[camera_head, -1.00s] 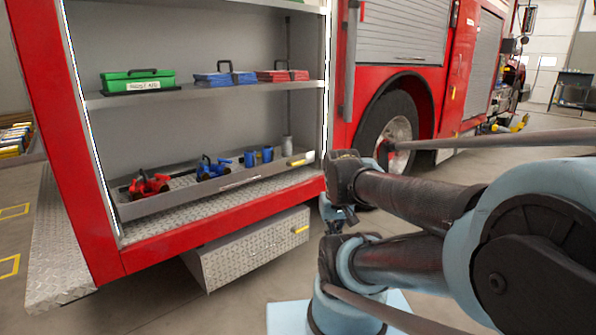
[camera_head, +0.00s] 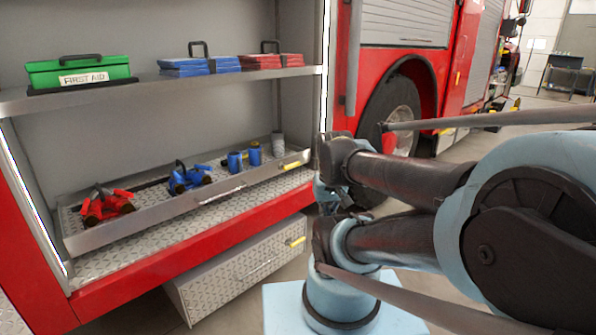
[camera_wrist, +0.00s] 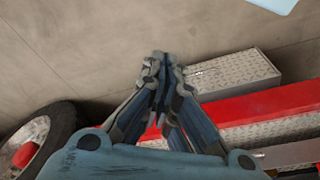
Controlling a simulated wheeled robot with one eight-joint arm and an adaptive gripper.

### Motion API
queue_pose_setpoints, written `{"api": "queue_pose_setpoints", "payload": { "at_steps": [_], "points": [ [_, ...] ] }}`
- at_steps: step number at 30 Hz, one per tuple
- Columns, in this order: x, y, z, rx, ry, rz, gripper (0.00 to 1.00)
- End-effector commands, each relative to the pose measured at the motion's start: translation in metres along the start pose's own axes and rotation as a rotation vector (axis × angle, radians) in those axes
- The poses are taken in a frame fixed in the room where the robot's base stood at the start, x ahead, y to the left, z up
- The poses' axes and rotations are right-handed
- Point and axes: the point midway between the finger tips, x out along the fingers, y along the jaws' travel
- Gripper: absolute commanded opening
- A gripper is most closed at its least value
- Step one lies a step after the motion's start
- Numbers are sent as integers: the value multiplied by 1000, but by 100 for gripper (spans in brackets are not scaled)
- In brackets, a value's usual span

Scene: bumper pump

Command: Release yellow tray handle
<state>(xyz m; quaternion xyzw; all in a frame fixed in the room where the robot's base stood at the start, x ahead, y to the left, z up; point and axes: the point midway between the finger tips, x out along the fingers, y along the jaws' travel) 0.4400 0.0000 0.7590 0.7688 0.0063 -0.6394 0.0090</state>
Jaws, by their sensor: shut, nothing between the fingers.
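The grey pull-out tray (camera_head: 150,216) lies on the lower level of the open red truck compartment. Its yellow handle (camera_head: 292,165) is at the right end of its front rim. Nothing grips the handle, and my arm's links stand a little to the right of it in the head view. My gripper (camera_wrist: 163,62) shows in the wrist view, with its fingers together and empty over grey floor. I cannot make out the gripper in the head view. The yellow handle cannot be made out in the wrist view.
The tray bears a red tool (camera_head: 106,203), a blue tool (camera_head: 188,177) and several cylinders. A checker-plate drawer (camera_head: 225,285) with another yellow handle (camera_head: 298,241) juts out below. A truck wheel (camera_wrist: 38,140) is close in the wrist view.

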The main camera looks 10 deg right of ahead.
Motion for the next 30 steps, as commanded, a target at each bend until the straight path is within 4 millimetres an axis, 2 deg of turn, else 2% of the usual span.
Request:
{"api": "queue_pose_setpoints", "payload": {
  "at_steps": [9,11,14,20,30],
  "points": [
    [0,0,0,0,0,0,0],
    [-5,0,6,5,10,-2,0],
    [-8,-2,0,38,17,-13,0],
    [-16,-9,-36,211,35,-77,0],
    [-22,-23,-121,612,52,-230,0]
  ]
}}
